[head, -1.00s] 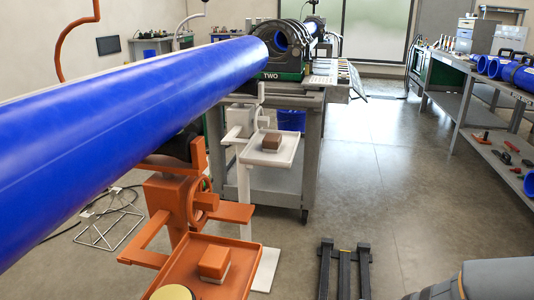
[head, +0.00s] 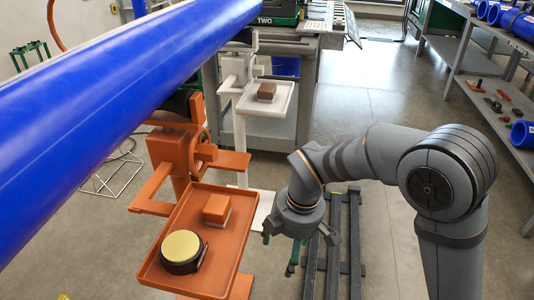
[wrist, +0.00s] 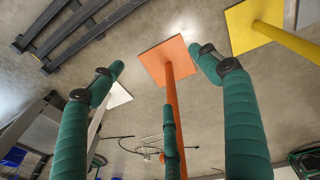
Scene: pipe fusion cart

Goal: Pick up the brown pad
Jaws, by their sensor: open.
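A brown block-shaped pad (head: 267,91) lies on the tray of the white stand (head: 288,97). A more orange-brown block (head: 217,208) with a pale lower layer lies on the orange tray (head: 225,262), nearer to me. My gripper (head: 279,251) points down to the right of the orange tray, apart from both blocks. Its green fingers are spread and empty; they also show in the wrist view (wrist: 158,72). Neither block is recognisable in the wrist view, which shows the floor and stand bases.
A round black item with a yellow top (head: 182,248) sits on the orange tray. A large blue pipe (head: 100,120) runs above the stands at left. A dark floor rack (head: 335,245) lies beyond my gripper. A grey shelf bench (head: 480,80) stands at right.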

